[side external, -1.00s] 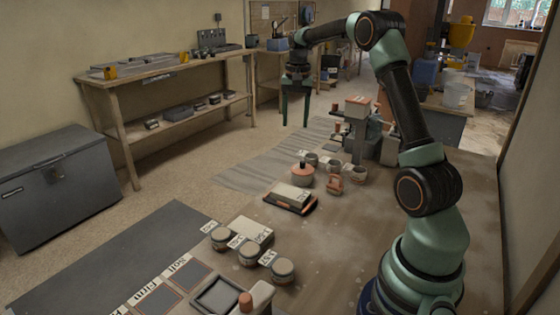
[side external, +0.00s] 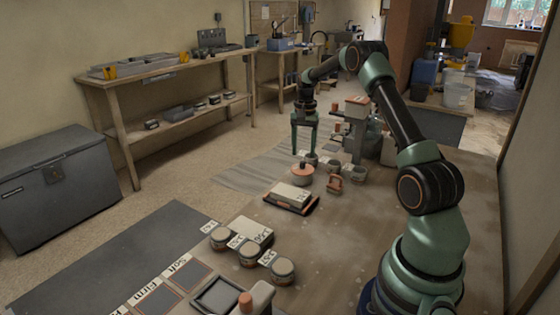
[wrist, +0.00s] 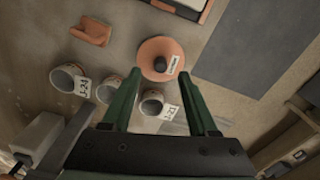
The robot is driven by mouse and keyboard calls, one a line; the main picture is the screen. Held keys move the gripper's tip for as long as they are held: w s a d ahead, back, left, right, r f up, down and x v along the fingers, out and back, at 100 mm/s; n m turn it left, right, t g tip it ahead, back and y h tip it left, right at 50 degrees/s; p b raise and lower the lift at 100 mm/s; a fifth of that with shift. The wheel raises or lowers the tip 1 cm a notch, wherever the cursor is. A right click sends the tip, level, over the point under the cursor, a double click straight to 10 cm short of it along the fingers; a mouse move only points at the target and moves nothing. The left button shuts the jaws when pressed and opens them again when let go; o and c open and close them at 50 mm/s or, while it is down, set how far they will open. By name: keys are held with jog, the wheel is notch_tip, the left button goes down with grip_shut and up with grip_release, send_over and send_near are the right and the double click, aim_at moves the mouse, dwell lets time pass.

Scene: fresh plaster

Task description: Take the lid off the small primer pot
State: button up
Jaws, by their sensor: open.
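The small primer pot (side external: 302,181) stands on the bench with its terracotta lid (side external: 303,170) on. In the wrist view the round lid (wrist: 172,48) carries a dark knob (wrist: 159,64) and a small white label. My gripper (side external: 304,152) is open and empty, fingers pointing down, just above and behind the pot in the side view. In the wrist view my gripper (wrist: 160,72) has its fingertips on either side of the knob's line, apart from the lid. The knob is hard to make out in the side view.
Several small labelled cups stand close by, including one marked J-21 (wrist: 153,102) under my fingers and one marked J-24 (wrist: 67,78). A terracotta holder (side external: 334,184) sits right of the pot. A tray with a pale block (side external: 290,194) lies in front. Lidded jars stand nearer the camera.

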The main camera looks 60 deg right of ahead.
aim_at(303, 161)
jog(key=shift+f, duration=1.9)
grip_shut()
jog(key=shift+w+r, duration=0.1)
